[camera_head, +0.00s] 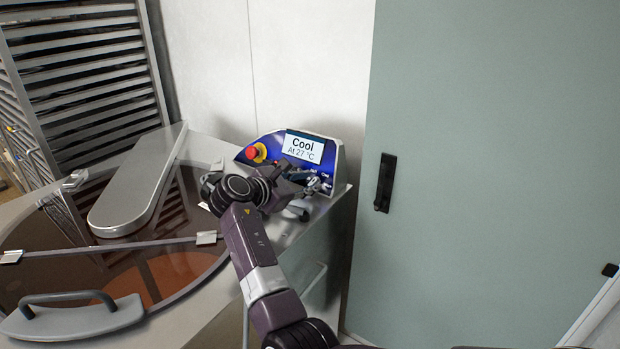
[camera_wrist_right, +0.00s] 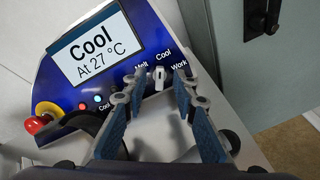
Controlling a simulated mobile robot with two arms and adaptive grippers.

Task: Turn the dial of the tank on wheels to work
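The tank on wheels (camera_head: 205,262) has a blue control panel (camera_head: 262,168) whose screen (camera_head: 303,147) reads "Cool At 27 °C". In the right wrist view, the small white dial (camera_wrist_right: 159,76) sits below the screen, among the labels Melt, Cool and Work. It appears to point up toward Cool. My right gripper (camera_wrist_right: 160,80) is open, with one blue-padded finger on each side of the dial; I cannot tell whether they touch it. In the head view, my right gripper (camera_head: 312,182) is at the panel's lower right and covers the dial. My left gripper is not in view.
A red emergency button (camera_head: 256,152) on a yellow base is at the panel's left. A grey-green door (camera_head: 480,130) with a black handle (camera_head: 385,182) stands to the right. A slatted metal rack (camera_head: 85,70) stands at the back left.

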